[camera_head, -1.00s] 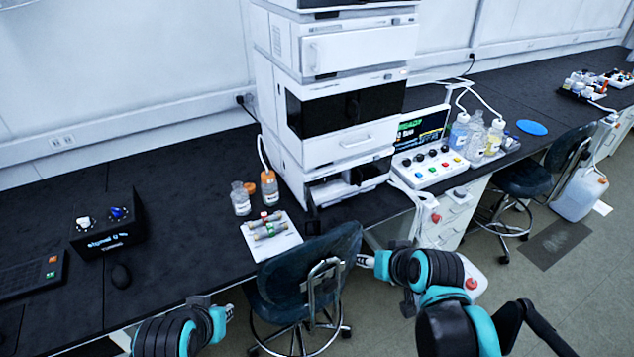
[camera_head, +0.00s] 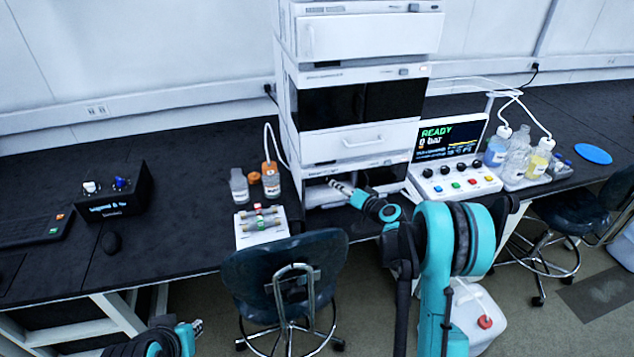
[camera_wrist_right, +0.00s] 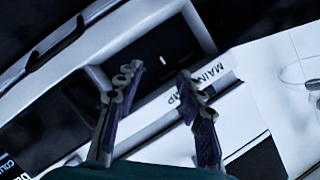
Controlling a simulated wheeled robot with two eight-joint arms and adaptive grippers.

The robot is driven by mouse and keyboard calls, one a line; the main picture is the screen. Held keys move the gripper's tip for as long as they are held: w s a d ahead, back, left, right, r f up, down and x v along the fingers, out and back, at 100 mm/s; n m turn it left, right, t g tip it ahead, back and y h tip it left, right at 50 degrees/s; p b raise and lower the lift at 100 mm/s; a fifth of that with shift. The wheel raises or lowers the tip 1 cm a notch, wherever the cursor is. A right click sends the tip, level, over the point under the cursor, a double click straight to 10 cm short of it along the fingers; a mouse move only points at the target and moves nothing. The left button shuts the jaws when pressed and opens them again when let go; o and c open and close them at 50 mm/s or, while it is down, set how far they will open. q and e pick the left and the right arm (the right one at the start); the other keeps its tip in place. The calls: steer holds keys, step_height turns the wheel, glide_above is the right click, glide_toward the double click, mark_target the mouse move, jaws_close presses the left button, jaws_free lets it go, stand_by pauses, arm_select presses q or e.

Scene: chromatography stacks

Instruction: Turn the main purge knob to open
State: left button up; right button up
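The white chromatography stack (camera_head: 345,142) stands on the black bench, with an open bay in its lowest module. My right gripper (camera_head: 340,186) is in front of that bay, pointing left across it. In the right wrist view its two fingers (camera_wrist_right: 158,92) are apart with nothing between them. A label reading "MAIN" and a partly covered second word (camera_wrist_right: 205,80) shows on the white housing just beyond the fingers. I cannot pick out the main purge knob; the gripper may hide it. My left gripper (camera_head: 196,327) is low at the bottom left, away from the stack; its opening is unclear.
A control panel (camera_head: 430,190) with black knobs, coloured buttons and a screen reading "READY" stands right of the stack. Bottles (camera_head: 517,155) stand beyond it. A white tray (camera_head: 250,240) and small bottles (camera_head: 239,186) are left of the stack. A chair (camera_head: 285,270) stands in front.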

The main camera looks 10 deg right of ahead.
mark_target(327, 180)
steer(key=b+x, duration=0.1)
steer(key=x, duration=0.2)
steer(key=b+x, duration=0.1)
steer(key=x, duration=0.2)
steer(key=shift+w+f, duration=0.3)
steer(key=shift+w+a+f+b, duration=0.1)
steer(key=shift+w+a+b, duration=0.2)
steer(key=shift+w, duration=0.35)
steer(key=c, duration=0.9)
